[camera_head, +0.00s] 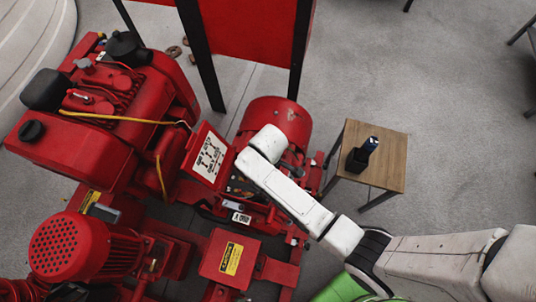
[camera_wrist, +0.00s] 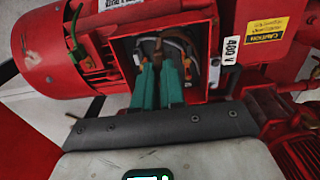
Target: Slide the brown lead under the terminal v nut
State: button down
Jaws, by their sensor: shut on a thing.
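My gripper (camera_wrist: 158,68) reaches into the open terminal box (camera_wrist: 122,62) of the red motor, its two teal fingers close together. A brown lead (camera_wrist: 158,45) runs down to the fingertips, and they are shut on it. Grey and pale leads curve at both sides inside the box. The terminal v nut cannot be told apart; the fingers cover the middle of the box. In the head view, my arm crosses over the terminal box (camera_head: 240,185) and hides the fingertips and the lead's end.
The box's lid (camera_head: 208,157) with a wiring diagram stands open. A "400 V" label (camera_wrist: 230,50) and a yellow caution label (camera_wrist: 268,28) sit beside the box. The red motor (camera_head: 283,119) is behind. A small wooden table (camera_head: 390,160) holds a dark tool (camera_head: 362,154).

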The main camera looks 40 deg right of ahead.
jog(key=shift+f+b, duration=3.25)
jog(key=shift+f, duration=1.7)
jog(key=shift+f, duration=0.2)
jog(key=shift+w+a+b, duration=0.3)
jog(key=shift+w+a, duration=0.45)
jog(key=shift+w, duration=0.3)
jog(key=c, duration=1.1)
grip_release()
jog(key=shift+o, duration=0.2)
jog(key=shift+o, duration=1.3)
jog(key=shift+r+p, duration=4.45)
jog(key=shift+r, duration=0.1)
